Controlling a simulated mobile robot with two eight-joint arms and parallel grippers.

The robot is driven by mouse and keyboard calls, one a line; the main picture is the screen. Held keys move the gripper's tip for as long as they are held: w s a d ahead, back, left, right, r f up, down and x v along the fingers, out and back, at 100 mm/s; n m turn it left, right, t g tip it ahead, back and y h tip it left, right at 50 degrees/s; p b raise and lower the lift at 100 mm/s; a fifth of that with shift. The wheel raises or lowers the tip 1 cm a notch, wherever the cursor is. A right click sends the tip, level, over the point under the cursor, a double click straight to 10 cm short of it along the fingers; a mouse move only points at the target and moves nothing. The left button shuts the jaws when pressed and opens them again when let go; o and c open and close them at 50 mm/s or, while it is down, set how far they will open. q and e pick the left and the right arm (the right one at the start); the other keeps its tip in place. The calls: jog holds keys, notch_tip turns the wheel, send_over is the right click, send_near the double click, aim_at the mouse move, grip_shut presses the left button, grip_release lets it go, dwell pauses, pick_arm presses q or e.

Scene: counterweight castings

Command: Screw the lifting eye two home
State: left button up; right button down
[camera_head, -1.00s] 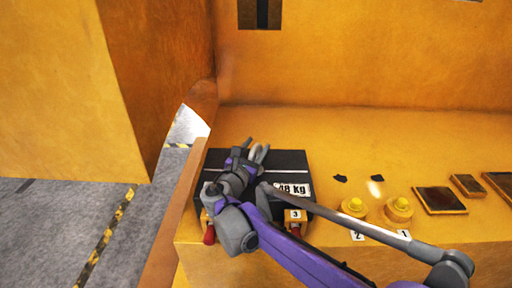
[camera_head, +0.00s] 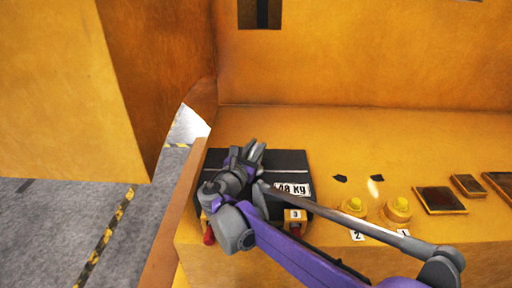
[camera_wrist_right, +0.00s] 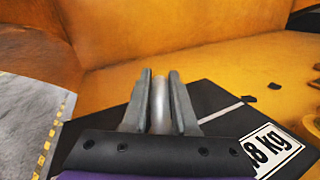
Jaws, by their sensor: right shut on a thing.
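The black casting (camera_head: 290,165) with a white kg label lies on the orange ledge; it also fills the lower part of the right wrist view (camera_wrist_right: 225,97). My right gripper (camera_head: 254,148) is over its upper middle. In the right wrist view my right gripper (camera_wrist_right: 160,90) has its two fingers on either side of a grey upright piece, seemingly the lifting eye (camera_wrist_right: 160,105), and is shut on it. The eye's lower end and thread are hidden, so I cannot tell how far it is seated. My left gripper is not in view.
Yellow knobbed pieces stand right of the casting by tags 2 (camera_head: 358,236) and 1 (camera_head: 404,234). Tag 3 (camera_head: 295,215) is at the casting's front edge. Dark rectangular plates (camera_head: 440,200) lie farther right. An orange wall rises behind; grey floor (camera_head: 60,225) is at left.

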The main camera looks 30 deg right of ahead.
jog(key=m+g+h, duration=0.1)
jog(key=m+g, duration=0.1)
jog(key=g, duration=0.1)
jog(key=m+g+h+p, duration=0.1)
jog(key=m+g+h, duration=0.1)
jog(key=m+g, duration=0.1)
jog(key=shift+g, duration=0.7)
jog(key=m+g+p, duration=0.1)
jog(key=m+g, duration=0.1)
jog(key=g, duration=0.2)
jog(key=m+g+p, duration=0.1)
jog(key=m+g, duration=0.2)
jog(key=shift+g, duration=0.4)
jog(key=shift+m+g, duration=0.3)
jog(key=c, duration=0.7)
grip_release()
jog(key=shift+s, duration=0.1)
